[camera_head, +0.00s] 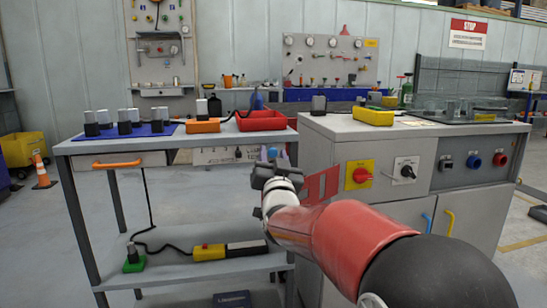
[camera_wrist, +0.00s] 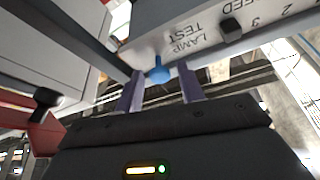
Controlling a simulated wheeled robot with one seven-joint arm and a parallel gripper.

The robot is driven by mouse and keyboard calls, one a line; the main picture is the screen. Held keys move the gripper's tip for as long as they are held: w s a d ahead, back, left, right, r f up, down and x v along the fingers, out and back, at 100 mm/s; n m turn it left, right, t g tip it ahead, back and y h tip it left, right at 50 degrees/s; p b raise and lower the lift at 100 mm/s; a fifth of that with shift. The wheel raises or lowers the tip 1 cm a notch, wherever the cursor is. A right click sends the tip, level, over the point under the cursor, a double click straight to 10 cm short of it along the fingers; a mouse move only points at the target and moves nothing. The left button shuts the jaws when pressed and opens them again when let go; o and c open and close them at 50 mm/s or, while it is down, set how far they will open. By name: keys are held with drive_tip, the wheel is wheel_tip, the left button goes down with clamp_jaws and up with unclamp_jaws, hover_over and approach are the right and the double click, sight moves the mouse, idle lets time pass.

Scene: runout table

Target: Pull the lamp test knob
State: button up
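The lamp test knob (camera_wrist: 160,73) is a small blue knob on a pale panel (camera_wrist: 150,48) lettered "LAMP TEST", which reads upside down in the wrist view. A bit of blue, likely the knob, shows just above my gripper in the head view (camera_head: 272,152). My gripper (camera_wrist: 160,82) is open and empty. Its two fingers stand apart, one on either side of the knob as pictured, with visible gaps. Whether the knob lies between the fingertips or just beyond them, I cannot tell. In the head view my gripper (camera_head: 266,172) is in front of the panel's right end.
A black knob (camera_wrist: 231,27) sits beside the lettering. The workbench (camera_head: 100,146) has an orange-handled drawer (camera_head: 115,164) at left. A grey cabinet (camera_head: 330,180) with a red switch (camera_head: 361,175) stands close on the right. A lower shelf (camera_head: 165,262) holds a yellow-and-black item.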

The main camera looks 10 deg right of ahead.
clamp_jaws()
drive_tip(key=shift+s+f+b, duration=0.25)
drive_tip(key=shift+s+b, duration=0.2)
drive_tip(key=shift+b, duration=0.5)
drive_tip(key=shift+s+r+b, duration=0.15)
drive_tip(key=shift+s+b, duration=0.25)
drive_tip(key=shift+o, duration=1)
unclamp_jaws()
drive_tip(key=v, duration=0.7)
drive_tip(key=shift+s+b, duration=0.3)
drive_tip(key=shift+b, duration=0.1)
drive_tip(key=shift+a, duration=0.1)
